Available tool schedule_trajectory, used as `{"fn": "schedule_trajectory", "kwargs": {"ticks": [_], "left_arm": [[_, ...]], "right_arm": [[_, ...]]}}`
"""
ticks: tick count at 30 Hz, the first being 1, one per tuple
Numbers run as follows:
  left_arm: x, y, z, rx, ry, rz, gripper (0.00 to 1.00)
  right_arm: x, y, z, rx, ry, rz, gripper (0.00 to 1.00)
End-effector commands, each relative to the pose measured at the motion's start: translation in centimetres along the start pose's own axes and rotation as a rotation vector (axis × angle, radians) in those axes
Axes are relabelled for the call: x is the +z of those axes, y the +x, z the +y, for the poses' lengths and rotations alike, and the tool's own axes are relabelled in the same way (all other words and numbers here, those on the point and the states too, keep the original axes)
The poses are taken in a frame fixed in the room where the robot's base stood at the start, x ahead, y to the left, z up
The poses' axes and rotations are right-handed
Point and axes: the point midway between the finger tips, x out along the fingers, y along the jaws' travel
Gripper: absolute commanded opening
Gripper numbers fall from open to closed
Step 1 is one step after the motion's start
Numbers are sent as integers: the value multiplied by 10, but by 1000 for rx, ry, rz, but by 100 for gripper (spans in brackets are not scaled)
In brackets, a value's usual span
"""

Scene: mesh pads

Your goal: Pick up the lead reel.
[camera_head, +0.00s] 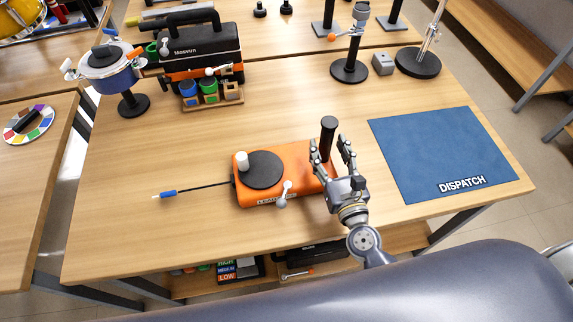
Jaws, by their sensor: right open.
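The lead reel is an orange box (257,194) near the middle of the table, with a black disc, a white knob and a small grey lever on it. A black cable with a blue plug (168,194) runs out of it to the left. A black upright post (327,137) stands at its right end. My right gripper (332,146) is open, with its fingers either side of this post; I cannot tell whether they touch it. My left gripper is not in view.
A blue mat marked DISPATCH (410,170) lies to the right. Behind stand a blue pot-like device on a black stand (108,73), a black and orange case (203,50), and a stand with a round base (349,71). The table's left part is clear.

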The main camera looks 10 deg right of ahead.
Motion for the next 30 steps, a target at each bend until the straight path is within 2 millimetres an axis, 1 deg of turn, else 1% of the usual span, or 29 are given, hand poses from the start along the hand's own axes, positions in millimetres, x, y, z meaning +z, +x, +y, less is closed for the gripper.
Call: {"fn": "schedule_trajectory", "kwargs": {"ticks": [1,3,6,14,17,18,21,30], "left_arm": [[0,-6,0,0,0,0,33],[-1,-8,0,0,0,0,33],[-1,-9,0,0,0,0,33],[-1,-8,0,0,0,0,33],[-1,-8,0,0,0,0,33],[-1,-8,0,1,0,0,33],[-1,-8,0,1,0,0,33],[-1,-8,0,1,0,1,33]], "right_arm": [[4,8,1,0,0,-2,49],[3,15,0,0,-1,-1,49],[1,22,0,0,0,0,49],[0,24,0,0,0,0,49],[0,23,0,0,0,0,29],[0,23,0,0,-1,0,20],[0,23,0,0,-1,0,0],[3,24,0,-1,4,-5,0]]}}
